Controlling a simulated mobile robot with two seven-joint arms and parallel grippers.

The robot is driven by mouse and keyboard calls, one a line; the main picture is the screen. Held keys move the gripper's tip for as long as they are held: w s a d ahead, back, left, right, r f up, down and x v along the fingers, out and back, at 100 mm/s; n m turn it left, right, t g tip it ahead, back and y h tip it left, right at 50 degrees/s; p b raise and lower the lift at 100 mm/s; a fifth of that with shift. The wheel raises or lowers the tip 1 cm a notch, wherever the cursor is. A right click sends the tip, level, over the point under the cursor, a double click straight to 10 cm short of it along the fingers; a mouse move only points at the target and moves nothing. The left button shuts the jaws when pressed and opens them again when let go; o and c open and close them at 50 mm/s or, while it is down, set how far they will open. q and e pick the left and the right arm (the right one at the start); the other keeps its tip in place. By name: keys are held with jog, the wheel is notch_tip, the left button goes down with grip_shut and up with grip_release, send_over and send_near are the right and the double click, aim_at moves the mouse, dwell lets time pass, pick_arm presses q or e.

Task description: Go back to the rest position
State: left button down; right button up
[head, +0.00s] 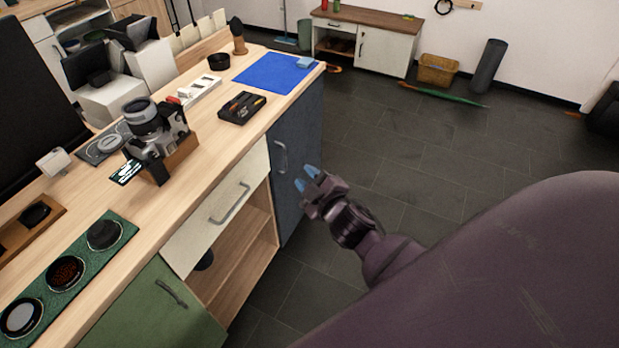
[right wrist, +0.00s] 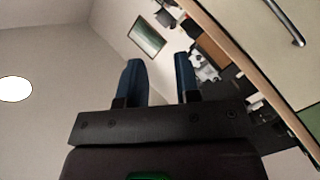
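My right gripper (head: 307,179) is in front of the dark blue cabinet door, beside the counter and over the dark floor. Its two blue fingertips are apart with nothing between them. In the right wrist view the fingers (right wrist: 160,82) also stand apart and empty, with the room and a wall behind them. My left gripper does not show in the head view.
The wooden counter (head: 225,155) carries a camera (head: 150,130), a green tray of round lens filters (head: 45,285), a black tray (head: 242,107) and a blue mat (head: 273,72). The tiled floor (head: 430,150) to the right is mostly clear. A green umbrella (head: 445,96) lies farther back.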

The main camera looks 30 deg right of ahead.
dwell(0.4)
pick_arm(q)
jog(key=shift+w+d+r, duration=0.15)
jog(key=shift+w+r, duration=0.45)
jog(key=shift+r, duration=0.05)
pick_arm(e)
jog(key=s+f+m+g, duration=0.2)
jog(key=s+f+m, duration=0.2)
jog(key=s, duration=0.6)
jog(key=s+f+m+g, duration=0.3)
jog(key=s+f+m, duration=0.1)
jog(key=s+f, duration=0.5)
jog(key=shift+s+a+g, duration=0.2)
jog(key=shift+s+g, duration=0.1)
jog(key=shift+s, duration=0.15)
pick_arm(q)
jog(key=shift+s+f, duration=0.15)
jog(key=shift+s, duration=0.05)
